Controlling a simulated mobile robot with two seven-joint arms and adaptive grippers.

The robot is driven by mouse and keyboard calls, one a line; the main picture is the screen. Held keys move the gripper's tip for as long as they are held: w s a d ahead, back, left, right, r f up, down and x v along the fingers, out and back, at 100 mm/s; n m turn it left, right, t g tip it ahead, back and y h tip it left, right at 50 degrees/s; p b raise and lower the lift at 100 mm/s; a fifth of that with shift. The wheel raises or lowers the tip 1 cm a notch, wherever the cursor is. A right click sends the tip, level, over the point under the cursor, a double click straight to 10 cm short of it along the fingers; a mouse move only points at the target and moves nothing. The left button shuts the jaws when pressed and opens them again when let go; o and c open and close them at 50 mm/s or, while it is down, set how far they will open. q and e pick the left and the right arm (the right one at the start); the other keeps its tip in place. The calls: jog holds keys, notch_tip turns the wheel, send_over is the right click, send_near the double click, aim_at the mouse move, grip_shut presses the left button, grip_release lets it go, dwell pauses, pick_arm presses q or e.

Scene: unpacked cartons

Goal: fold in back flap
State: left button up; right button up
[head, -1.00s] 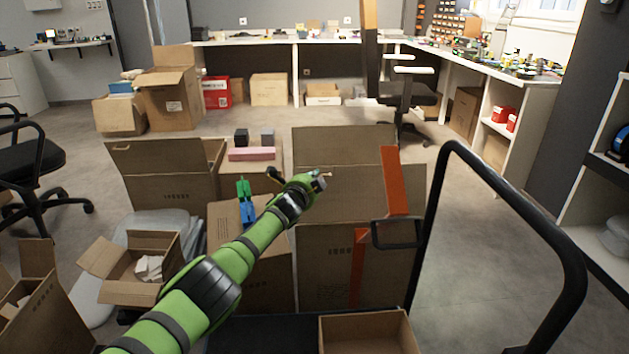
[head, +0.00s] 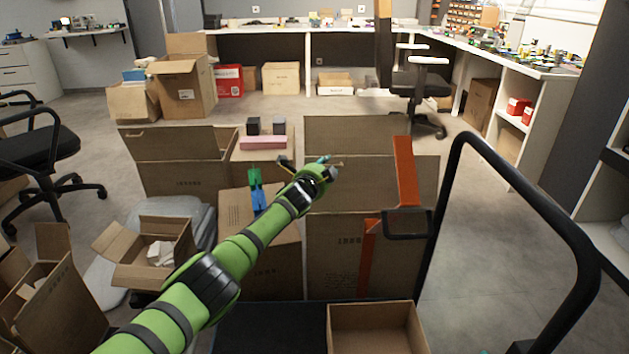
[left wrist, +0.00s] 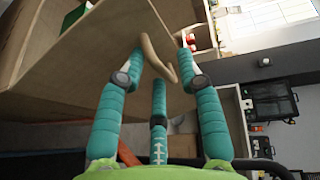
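A large brown carton (head: 335,265) stands in the middle of the head view, with an orange strip down its front. Its tall back flap (head: 358,130) stands upright, and another brown panel (head: 400,180) stands in front of it. My left gripper (head: 330,163) is over the carton, in front of the back flap. In the left wrist view, its teal fingers (left wrist: 165,62) are spread apart. I cannot tell whether the fingers touch the cardboard. My right gripper is out of view.
A black cart handle (head: 450,190) rises at the right of the carton. Another open carton (head: 180,175) stands to the left. A small open box (head: 375,325) is at the front, and a smaller open carton (head: 150,250) is at the left. Clear floor (head: 490,210) lies on the right.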

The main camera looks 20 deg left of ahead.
pick_arm(q)
jog(key=s+r, duration=0.2)
jog(key=s, duration=0.9)
dwell(0.3)
